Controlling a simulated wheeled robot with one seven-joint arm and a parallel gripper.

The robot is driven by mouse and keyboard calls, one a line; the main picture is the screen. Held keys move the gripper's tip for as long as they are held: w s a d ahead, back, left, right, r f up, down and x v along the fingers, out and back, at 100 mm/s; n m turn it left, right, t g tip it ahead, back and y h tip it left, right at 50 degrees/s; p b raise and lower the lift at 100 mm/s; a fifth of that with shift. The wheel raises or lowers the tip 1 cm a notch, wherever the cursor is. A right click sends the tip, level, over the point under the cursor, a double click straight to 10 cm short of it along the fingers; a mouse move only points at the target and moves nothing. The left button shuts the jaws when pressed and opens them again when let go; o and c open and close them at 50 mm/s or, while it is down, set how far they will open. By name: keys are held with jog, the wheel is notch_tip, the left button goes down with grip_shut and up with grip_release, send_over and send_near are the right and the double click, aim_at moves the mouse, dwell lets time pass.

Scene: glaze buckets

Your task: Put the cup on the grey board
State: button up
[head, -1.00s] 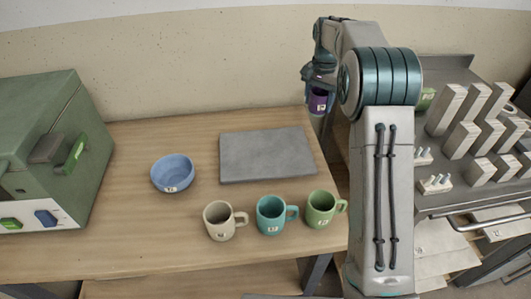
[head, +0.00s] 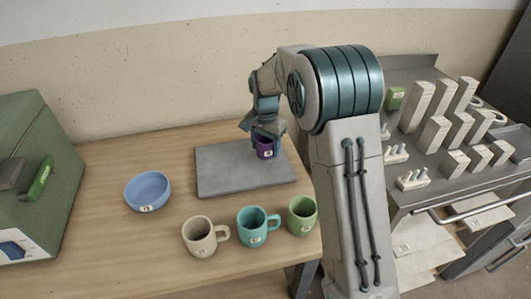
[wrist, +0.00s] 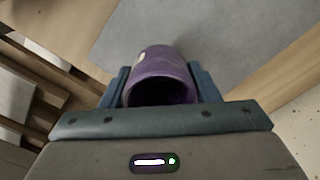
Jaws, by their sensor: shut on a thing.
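A purple cup (head: 265,148) with a small white label is held in my gripper (head: 266,136), near the right back part of the grey board (head: 225,178). In the wrist view the purple cup (wrist: 162,75) sits between both fingers, its open rim toward the camera. The grey board (wrist: 200,28) shows beyond the cup there. Whether the cup's base touches the board or hangs just above it, I cannot tell. The board lies flat on the wooden table.
A beige mug (head: 200,236), a teal mug (head: 255,227) and a green mug (head: 301,215) stand in front of the board. A blue bowl (head: 148,191) is left of it. A green machine (head: 35,180) stands far left. A grey cart (head: 450,170) with blocks is at right.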

aim_at(266, 153)
jog(key=shift+f, duration=1.55)
jog(key=shift+f, duration=0.1)
jog(key=o, duration=1.1)
jog(key=shift+f, duration=0.1)
notch_tip(266, 153, up, 12)
jog(key=s+d+r+n, duration=0.1)
jog(key=s+d+r, duration=0.3)
jog(key=s, duration=0.2)
jog(key=s+d+f+n, duration=0.1)
jog(key=s+d+n, duration=0.1)
jog(key=s, duration=0.5)
jog(key=s+d+n+t, duration=0.1)
jog(key=s+d+n, duration=0.1)
jog(key=s, duration=0.6)
jog(key=s+d+f+n+t, duration=0.1)
jog(key=s+d, duration=0.3)
jog(key=s, duration=0.4)
jog(key=shift+s+f+n+p, duration=0.15)
jog(key=shift+f+n+p, duration=0.15)
jog(key=shift+n, duration=0.1)
